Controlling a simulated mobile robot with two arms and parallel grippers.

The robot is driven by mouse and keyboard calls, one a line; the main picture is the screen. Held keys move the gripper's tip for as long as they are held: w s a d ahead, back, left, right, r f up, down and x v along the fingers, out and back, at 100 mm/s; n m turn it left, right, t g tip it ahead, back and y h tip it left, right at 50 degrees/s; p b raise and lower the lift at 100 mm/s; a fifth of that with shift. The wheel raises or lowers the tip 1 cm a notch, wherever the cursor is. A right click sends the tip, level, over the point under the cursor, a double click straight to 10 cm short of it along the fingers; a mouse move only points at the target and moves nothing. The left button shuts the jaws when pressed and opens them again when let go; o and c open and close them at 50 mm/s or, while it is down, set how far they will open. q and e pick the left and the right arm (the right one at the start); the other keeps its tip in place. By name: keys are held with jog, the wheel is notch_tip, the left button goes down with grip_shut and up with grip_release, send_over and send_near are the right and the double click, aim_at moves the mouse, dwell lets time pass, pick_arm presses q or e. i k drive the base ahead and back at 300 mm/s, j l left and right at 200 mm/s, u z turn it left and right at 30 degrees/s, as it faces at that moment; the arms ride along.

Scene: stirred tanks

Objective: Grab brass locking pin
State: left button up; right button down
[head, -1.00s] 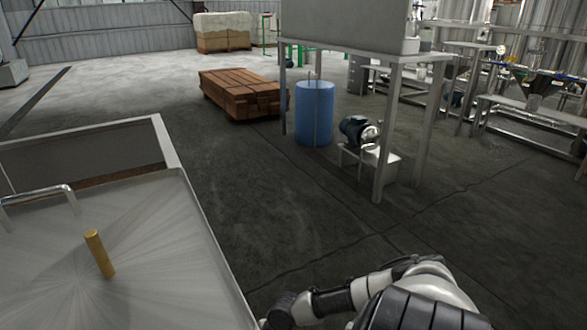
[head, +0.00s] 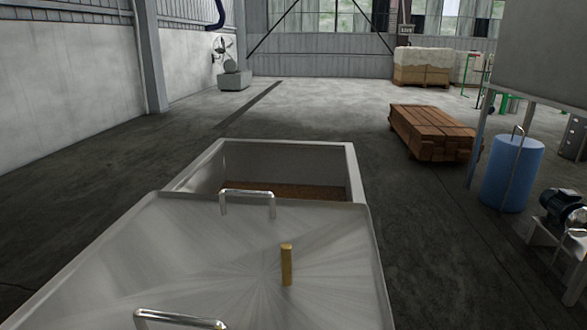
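The brass locking pin (head: 287,266) stands upright on the brushed metal lid (head: 190,255), right of the lid's middle. It is a short gold-coloured cylinder with nothing touching it that I can see. The lid carries two bar handles, one at its far edge (head: 247,193) and one near the bottom of the view (head: 180,318). Neither of my grippers shows in the head view.
Beyond the lid is an open metal tank (head: 356,175) with brown material inside. Stacked timber (head: 432,130), a blue drum (head: 512,172) and a motor (head: 562,207) stand to the right. The floor left of the tank is clear.

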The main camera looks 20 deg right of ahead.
aim_at(286, 248)
jog(key=k, duration=1)
